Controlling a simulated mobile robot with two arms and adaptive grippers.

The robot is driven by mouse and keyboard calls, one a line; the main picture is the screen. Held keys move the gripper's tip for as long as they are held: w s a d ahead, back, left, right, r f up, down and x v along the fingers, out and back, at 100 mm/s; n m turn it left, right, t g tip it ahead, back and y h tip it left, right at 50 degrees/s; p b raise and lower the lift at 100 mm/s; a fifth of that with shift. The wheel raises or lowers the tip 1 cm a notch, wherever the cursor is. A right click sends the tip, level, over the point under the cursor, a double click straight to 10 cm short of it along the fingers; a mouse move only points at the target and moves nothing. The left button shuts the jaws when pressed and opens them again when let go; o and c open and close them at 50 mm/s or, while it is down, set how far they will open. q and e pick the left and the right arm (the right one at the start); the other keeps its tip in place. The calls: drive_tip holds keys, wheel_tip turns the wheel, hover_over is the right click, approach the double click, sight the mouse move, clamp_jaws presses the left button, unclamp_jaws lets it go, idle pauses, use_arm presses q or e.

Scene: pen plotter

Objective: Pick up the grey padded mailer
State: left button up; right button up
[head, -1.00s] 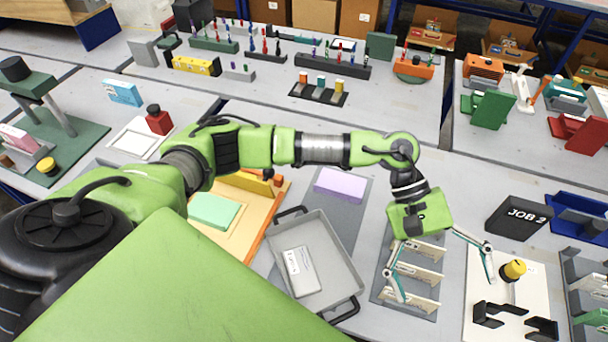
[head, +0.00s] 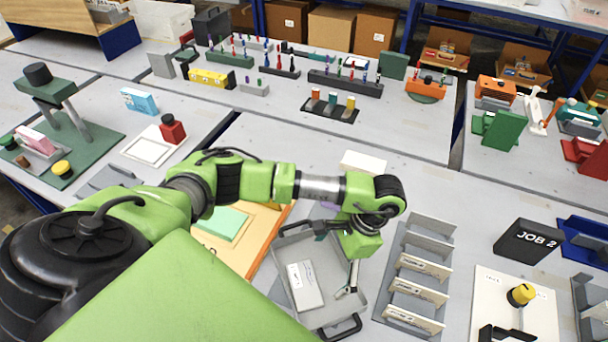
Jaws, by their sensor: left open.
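A flat pale grey packet with dark print, which looks like the padded mailer (head: 304,286), lies in the grey tray (head: 283,247) with black handles. My left gripper (head: 334,266) is over the right part of the tray, pointing down, with its fingers spread. It is empty and to the right of the mailer; I cannot tell its exact height above the tray. The mailer is in full view. My right gripper is not in view.
A rack (head: 408,318) with several upright dividers stands right of the tray. Further right are a black JOB 2 box (head: 528,241) and a white board (head: 540,305) with a yellow-topped knob. An orange tray (head: 262,238) with a green block lies left. A white block (head: 362,163) sits behind my arm.

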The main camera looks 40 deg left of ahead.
sight(313, 281)
use_arm(q)
drive_tip(key=shift+s+f, duration=0.15)
drive_tip(key=shift+f, duration=0.2)
drive_tip(key=p+x, duration=0.1)
drive_tip(key=x, duration=0.1)
drive_tip(key=p+x, duration=0.2)
drive_tip(key=shift+s+a, duration=0.25)
drive_tip(key=shift+s, duration=0.25)
drive_tip(key=shift+s+a+f, duration=0.1)
drive_tip(key=shift+f, duration=0.4)
drive_tip(key=c, duration=0.9)
